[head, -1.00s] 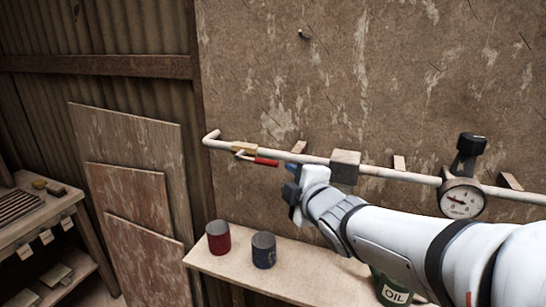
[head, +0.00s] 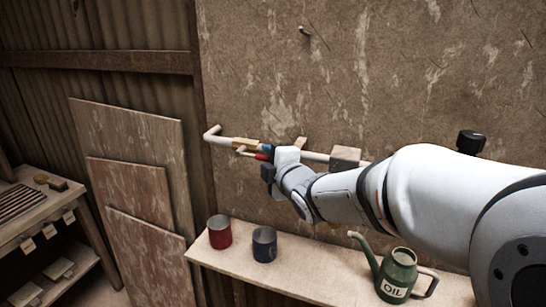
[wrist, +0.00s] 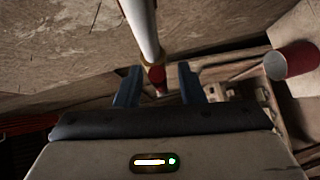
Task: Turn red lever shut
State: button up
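The red lever (head: 263,156) sits on the brass valve (head: 243,142) near the left end of the white wall pipe (head: 316,156). It lies roughly along the pipe, just in front of it. My gripper (head: 267,160) is at the lever's right end and hides part of it. In the wrist view the two blue fingers of my gripper (wrist: 159,84) are apart, with the red lever (wrist: 157,77) between them and gaps on both sides. I cannot tell how deep the lever reaches between the fingers.
Below, a shelf (head: 318,265) holds a red can (head: 219,234), a blue can (head: 264,246) and a green oil can (head: 397,275). A grey block (head: 345,157) sits on the pipe right of my gripper. Boards (head: 135,150) lean at the left.

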grip_shut()
dwell(0.3)
